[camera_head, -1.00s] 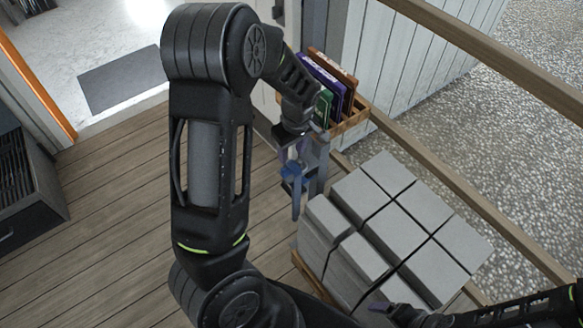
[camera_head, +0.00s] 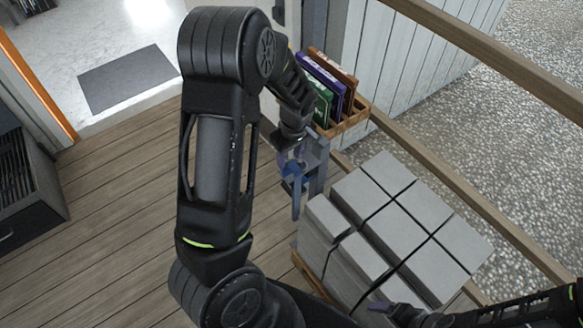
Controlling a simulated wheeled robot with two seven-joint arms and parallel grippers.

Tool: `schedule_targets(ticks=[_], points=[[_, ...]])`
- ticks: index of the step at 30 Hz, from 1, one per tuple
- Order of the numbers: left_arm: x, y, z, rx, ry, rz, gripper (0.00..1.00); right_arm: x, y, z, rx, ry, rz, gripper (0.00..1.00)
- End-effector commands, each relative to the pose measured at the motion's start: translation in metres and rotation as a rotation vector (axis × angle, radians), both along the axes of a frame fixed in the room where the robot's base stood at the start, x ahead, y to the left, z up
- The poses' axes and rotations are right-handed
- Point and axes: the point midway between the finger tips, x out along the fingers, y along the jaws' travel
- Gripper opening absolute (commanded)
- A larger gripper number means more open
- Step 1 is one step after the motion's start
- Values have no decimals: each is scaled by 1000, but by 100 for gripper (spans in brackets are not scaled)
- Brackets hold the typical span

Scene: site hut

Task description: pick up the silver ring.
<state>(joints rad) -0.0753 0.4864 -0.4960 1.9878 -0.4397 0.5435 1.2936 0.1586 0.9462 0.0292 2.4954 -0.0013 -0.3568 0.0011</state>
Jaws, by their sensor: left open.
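I cannot make out a silver ring in the head view. My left gripper (camera_head: 306,194) hangs fingers down in the middle of the picture, just left of the stacked grey blocks. It is open, and I see nothing held in it. My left arm covers part of the floor to its left. My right gripper (camera_head: 381,307) shows only in part at the bottom, in front of the grey blocks, and its jaws are not clear.
Grey blocks (camera_head: 399,222) stand stacked on a wooden pallet (camera_head: 312,277). A wooden crate (camera_head: 350,122) with upright coloured packets is behind my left gripper. A wooden rail (camera_head: 490,57) runs along the right. The plank floor (camera_head: 110,215) at left is clear beside a dark cabinet (camera_head: 32,205).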

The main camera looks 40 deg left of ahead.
Motion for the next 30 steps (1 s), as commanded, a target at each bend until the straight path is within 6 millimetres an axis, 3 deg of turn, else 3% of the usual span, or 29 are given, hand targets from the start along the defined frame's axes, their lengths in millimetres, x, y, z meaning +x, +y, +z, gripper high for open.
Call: schedule_targets(ticks=[12, 30], points=[[1, 7, -48, 0, 1, -1, 42, 0, 0, 6, 0, 0, 0, 89], [1, 7, -49, 0, 1, 0, 42, 0, 0, 6, 0, 0, 0, 89]])
